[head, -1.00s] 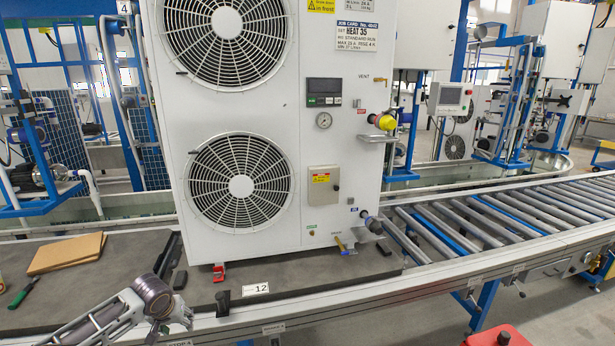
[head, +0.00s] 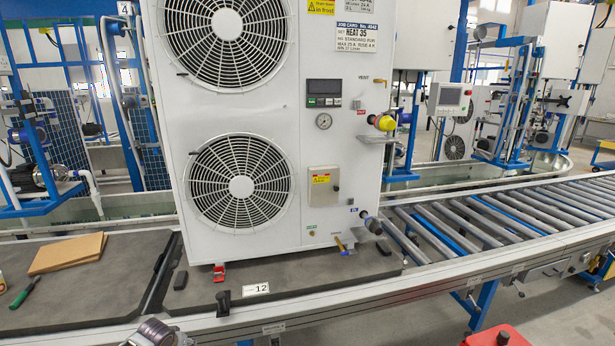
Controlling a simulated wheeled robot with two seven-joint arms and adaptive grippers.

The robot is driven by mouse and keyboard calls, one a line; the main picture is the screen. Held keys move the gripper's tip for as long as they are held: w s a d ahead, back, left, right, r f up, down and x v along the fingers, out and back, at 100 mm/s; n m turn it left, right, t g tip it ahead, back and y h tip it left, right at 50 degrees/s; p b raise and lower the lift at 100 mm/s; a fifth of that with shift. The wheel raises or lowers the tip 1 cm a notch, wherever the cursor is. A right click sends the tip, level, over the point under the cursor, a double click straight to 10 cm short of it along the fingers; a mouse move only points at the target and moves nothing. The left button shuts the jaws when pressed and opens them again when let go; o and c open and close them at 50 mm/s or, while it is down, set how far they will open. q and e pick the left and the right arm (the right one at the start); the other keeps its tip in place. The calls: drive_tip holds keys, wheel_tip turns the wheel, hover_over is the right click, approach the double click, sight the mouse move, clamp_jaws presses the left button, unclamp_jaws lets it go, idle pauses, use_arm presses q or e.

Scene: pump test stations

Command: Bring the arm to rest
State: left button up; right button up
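A small part of one of my arms (head: 155,333) shows at the bottom edge of the head view, left of centre, in front of the conveyor's front rail. Its gripper fingers are not visible. My other arm does not show. The white heat pump unit (head: 345,215) with two round fans stands upright on the dark mat of the conveyor, with no gripper touching it.
Brown cardboard (head: 68,253) and a green-handled tool (head: 24,293) lie on the left mat. A label marked 12 (head: 256,289) sits near the front rail. A roller conveyor (head: 480,222) runs empty to the right. A red object (head: 490,338) is at the bottom right.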

use_arm(q)
drive_tip(key=s+f+m+g, duration=0.1)
drive_tip(key=s+f, duration=0.8)
drive_tip(key=f, duration=0.3)
drive_tip(key=s+f+m, duration=0.1)
drive_tip(key=s+f, duration=0.8)
drive_tip(key=f, duration=0.4)
drive_tip(key=s+d+f+m+g, duration=0.1)
drive_tip(key=s+d+f, duration=0.2)
drive_tip(key=s, duration=0.8)
drive_tip(key=s+d+f+g, duration=0.1)
drive_tip(key=s+d+f, duration=0.1)
drive_tip(key=s+f, duration=0.4)
drive_tip(key=s+d+f+m+p, duration=0.1)
drive_tip(key=s+d+f, duration=0.2)
drive_tip(key=s, duration=1.3)
wheel_tip(320, 180, down, 2)
drive_tip(key=shift+s+d+f+m+g, duration=0.15)
drive_tip(key=shift+d+m+g, duration=0.15)
drive_tip(key=shift+g, duration=0.1)
